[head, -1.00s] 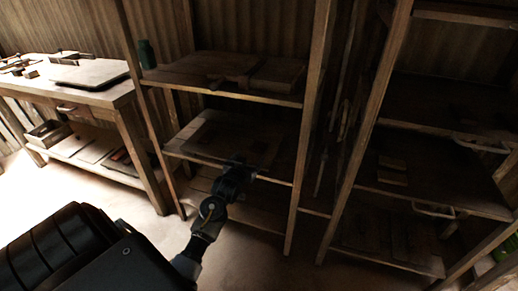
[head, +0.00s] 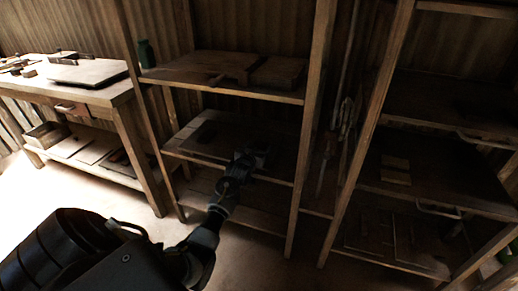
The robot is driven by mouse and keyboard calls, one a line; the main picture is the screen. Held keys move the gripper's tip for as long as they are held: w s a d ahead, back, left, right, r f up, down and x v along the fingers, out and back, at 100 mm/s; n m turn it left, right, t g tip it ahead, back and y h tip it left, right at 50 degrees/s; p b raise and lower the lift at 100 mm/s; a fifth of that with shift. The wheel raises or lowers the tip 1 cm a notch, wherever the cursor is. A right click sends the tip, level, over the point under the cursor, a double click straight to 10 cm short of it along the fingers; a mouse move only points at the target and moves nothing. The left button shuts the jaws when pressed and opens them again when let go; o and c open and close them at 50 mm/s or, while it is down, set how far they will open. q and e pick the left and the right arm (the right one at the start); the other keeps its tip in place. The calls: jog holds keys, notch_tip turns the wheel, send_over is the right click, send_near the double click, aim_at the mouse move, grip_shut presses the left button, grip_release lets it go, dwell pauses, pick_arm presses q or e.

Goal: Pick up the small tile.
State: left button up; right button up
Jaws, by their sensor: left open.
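My left gripper (head: 256,152) is open over the middle shelf (head: 180,149) of the central rack, its arm coming up from the bottom of the head view. A flat dark piece (head: 206,131) lies on that shelf, left of the gripper. The gripper covers the part of the shelf right under it, where shadow is deep. I cannot make out clearly which piece is the small tile, or whether one lies between the fingers. My right gripper is not in view.
An upper shelf (head: 175,72) with boards is above my gripper, and wooden posts (head: 310,130) flank the bay. The right rack holds small pale pieces (head: 396,163). A workbench (head: 110,95) stands at the left. The floor (head: 100,195) between is clear.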

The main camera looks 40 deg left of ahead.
pick_arm(q)
jog(key=c, duration=1.1)
jog(key=shift+c, duration=0.2)
jog(key=shift+r, duration=0.15)
